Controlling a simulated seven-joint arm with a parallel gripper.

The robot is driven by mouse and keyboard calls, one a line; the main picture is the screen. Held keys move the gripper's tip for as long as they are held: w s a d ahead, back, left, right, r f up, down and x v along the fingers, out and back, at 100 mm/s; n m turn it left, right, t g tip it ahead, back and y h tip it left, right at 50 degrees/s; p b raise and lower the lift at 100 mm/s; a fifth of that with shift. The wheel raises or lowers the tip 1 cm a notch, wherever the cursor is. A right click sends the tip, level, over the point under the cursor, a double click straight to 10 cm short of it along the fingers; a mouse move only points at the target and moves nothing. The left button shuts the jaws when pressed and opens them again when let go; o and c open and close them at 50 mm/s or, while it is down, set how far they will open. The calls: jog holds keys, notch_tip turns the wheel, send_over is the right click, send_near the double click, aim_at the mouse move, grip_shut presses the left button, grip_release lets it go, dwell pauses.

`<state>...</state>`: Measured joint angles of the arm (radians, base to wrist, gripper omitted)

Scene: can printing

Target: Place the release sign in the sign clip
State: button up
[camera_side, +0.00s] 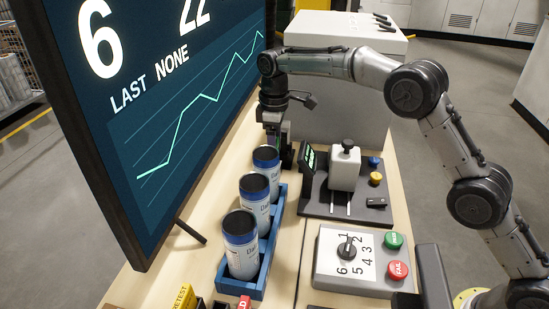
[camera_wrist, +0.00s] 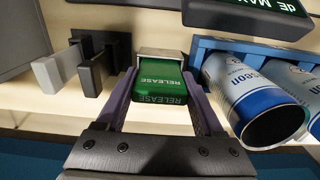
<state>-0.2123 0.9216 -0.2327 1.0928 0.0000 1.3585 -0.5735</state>
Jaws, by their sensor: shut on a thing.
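In the wrist view, the green release sign (camera_wrist: 159,82) lies between the two fingers of my gripper (camera_wrist: 160,76), which is shut on it. The word RELEASE shows on two of its faces. A silver metal bracket (camera_wrist: 158,53), perhaps the sign clip, stands right at the sign's far edge. I cannot tell whether the sign is inside it or only against it. In the side view, my gripper (camera_side: 277,128) is low over the bench behind the farthest can, and the sign is hidden there.
A blue rack (camera_side: 268,243) with three blue-and-white cans (camera_side: 255,200) stands close beside my gripper. A dark slotted holder (camera_wrist: 98,62) is on its other side. A machine with a grey block (camera_side: 344,168), a dial box (camera_side: 345,262) and a large screen (camera_side: 165,110) surround the area. Yellow RETEST (camera_side: 183,299) and red (camera_side: 244,302) signs sit in front.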

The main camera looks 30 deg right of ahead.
jog(key=shift+f, duration=1.2)
jog(key=shift+f, duration=0.15)
jog(key=o, duration=1.3)
jog(key=shift+o, duration=0.2)
notch_tip(320, 180, up, 11)
jog(key=shift+r, duration=0.65)
